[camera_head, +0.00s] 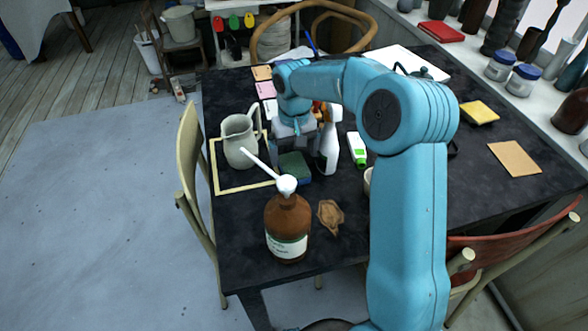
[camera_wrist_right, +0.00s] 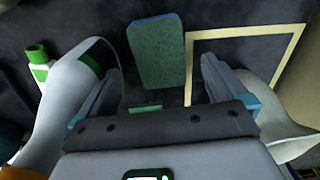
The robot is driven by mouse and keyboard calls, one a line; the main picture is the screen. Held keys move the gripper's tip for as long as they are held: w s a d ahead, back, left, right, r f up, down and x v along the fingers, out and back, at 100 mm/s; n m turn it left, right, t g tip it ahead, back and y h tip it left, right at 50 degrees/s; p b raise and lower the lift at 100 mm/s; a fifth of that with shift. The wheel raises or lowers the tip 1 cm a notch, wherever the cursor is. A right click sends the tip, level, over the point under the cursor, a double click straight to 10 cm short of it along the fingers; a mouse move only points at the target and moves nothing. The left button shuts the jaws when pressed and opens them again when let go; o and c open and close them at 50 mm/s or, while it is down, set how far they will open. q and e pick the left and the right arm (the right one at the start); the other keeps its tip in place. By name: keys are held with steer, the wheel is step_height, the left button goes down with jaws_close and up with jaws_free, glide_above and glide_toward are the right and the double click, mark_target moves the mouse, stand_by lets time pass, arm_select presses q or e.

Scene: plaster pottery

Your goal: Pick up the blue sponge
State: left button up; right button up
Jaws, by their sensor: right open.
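The blue sponge (camera_head: 294,167) lies flat on the dark table, with a green top face and a blue edge. In the right wrist view the sponge (camera_wrist_right: 157,50) sits ahead of the fingers, roughly centred between them. My right gripper (camera_head: 296,147) points down close above and behind the sponge, partly hidden by its own arm. In the wrist view the right gripper (camera_wrist_right: 158,80) is open, its two fingers apart with nothing between them. My left gripper does not show.
A pale pitcher (camera_head: 238,140) stands left of the sponge and a white spray bottle (camera_head: 328,152) close at its right. A brown pump bottle (camera_head: 288,225) stands in front. A pale square frame (camera_wrist_right: 240,33) lies beside the sponge. A yellow sponge (camera_head: 479,112) lies far right.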

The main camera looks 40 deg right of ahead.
mark_target(294, 165)
step_height(294, 165, down, 5)
steer(key=shift+r, duration=0.1)
steer(key=c, duration=1)
steer(key=shift+c, duration=0.3)
step_height(294, 165, up, 20)
steer(key=p, duration=0.3)
steer(key=shift+c, duration=0.6)
